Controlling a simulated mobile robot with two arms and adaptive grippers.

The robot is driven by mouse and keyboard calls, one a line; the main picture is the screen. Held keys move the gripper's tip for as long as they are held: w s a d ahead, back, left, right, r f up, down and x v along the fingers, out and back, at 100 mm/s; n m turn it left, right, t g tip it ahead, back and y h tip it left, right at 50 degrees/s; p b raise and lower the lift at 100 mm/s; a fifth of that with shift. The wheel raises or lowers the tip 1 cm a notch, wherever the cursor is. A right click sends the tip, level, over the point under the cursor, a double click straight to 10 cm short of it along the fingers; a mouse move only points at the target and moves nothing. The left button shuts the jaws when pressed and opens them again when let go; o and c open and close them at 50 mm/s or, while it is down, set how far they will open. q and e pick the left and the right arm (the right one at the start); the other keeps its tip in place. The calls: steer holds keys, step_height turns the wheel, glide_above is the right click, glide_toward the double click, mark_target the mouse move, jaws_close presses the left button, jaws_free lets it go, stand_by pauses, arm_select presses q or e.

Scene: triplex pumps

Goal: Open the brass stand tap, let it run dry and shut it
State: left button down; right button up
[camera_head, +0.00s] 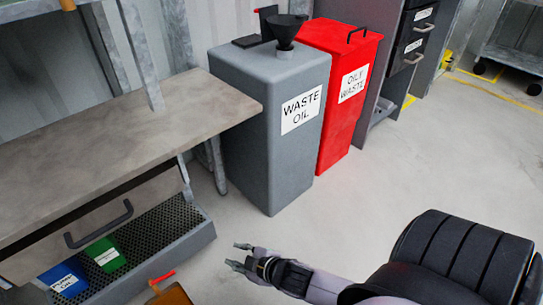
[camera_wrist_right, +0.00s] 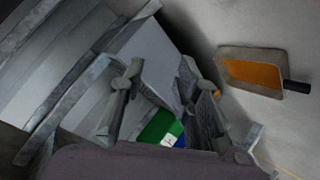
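I cannot make out a brass stand tap for certain in either view. A small red lever-like part (camera_head: 162,277) shows at the bottom edge of the head view, above a brown-orange piece (camera_head: 172,296) that the frame cuts off. My right gripper (camera_head: 239,256) is over the open floor, to the right of the red part and apart from it. Its fingers are spread with nothing between them. It also shows open in the right wrist view (camera_wrist_right: 160,82). My left gripper is not in view.
A workbench (camera_head: 120,130) with a drawer and a perforated shelf (camera_head: 150,240) holding blue and green containers stands left. A grey waste oil bin (camera_head: 265,125) and a red oily waste bin (camera_head: 345,100) stand behind. A rimmed orange tray (camera_wrist_right: 250,72) lies right in the wrist view.

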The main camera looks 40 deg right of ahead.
steer(key=s+d+r+m+g+h+p, duration=0.2)
steer(key=s+r+m+g+p, duration=0.2)
steer(key=p, duration=1.2)
steer(key=shift+v, duration=3)
